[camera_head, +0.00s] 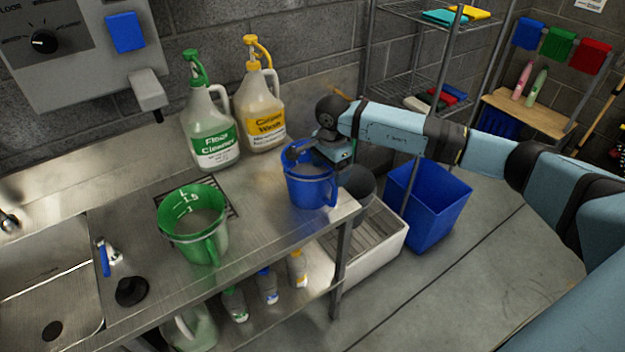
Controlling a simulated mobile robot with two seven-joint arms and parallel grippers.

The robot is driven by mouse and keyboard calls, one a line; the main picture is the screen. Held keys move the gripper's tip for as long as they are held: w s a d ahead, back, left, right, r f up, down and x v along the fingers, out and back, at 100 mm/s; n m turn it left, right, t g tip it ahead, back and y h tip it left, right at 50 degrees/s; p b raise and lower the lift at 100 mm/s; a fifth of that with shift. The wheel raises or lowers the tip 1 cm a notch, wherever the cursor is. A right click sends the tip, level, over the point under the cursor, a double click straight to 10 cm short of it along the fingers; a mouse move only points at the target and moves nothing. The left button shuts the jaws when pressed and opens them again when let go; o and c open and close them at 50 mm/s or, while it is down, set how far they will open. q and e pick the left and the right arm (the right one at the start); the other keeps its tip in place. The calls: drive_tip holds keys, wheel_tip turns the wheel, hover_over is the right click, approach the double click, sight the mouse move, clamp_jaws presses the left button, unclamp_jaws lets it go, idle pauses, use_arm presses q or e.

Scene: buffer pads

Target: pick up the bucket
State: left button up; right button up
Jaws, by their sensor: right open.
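Two buckets stand on the steel counter. The blue bucket (308,191) is near the counter's right end, and the green bucket (196,244) is to its left, nearer the front. My right gripper (303,154) is at the blue bucket's top rim, with its arm coming in from the right. It is open; the fingers are small, and I cannot tell whether they touch the rim. My left gripper is not in view.
A floor cleaner jug (211,130) and a yellow-labelled jug (262,110) stand behind the buckets. A sink (45,290) is at the left. A blue bin (428,205) stands on the floor right of the counter. A wire shelf (430,60) is behind my arm.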

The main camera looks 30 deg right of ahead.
sight(332, 177)
drive_tip(key=f, duration=0.3)
drive_tip(key=f+p, duration=0.1)
drive_tip(key=shift+s+d+f, duration=0.2)
drive_tip(key=shift+d+f, duration=0.05)
clamp_jaws()
drive_tip(key=shift+r, duration=0.15)
